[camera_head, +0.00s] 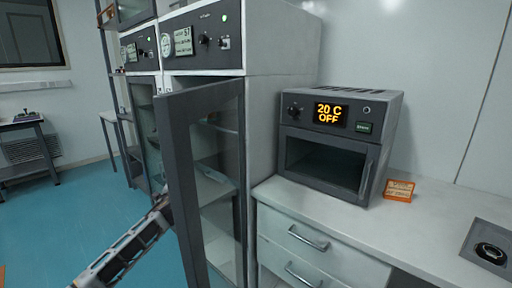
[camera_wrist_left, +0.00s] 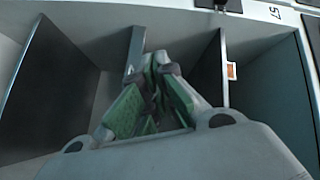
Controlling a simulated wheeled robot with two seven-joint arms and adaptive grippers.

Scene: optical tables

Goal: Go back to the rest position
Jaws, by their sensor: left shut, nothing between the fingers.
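My left arm comes in from the lower left of the head view. Its far end, at the left gripper (camera_head: 163,200), reaches the dark-framed glass door of the cabinet and is partly hidden by it. In the left wrist view the left gripper (camera_wrist_left: 160,68) has its green-padded fingers brought together, with nothing between them. The cabinet door (camera_head: 178,150) stands open, swung out toward me. My right gripper is in neither view.
A grey oven (camera_head: 330,150) reading "20 C OFF" stands on the white counter (camera_head: 425,225) at right. An orange sign (camera_head: 398,190) is beside it. The tall cabinet (camera_head: 262,130) stands left of the counter. Blue floor (camera_head: 70,215) is open at left.

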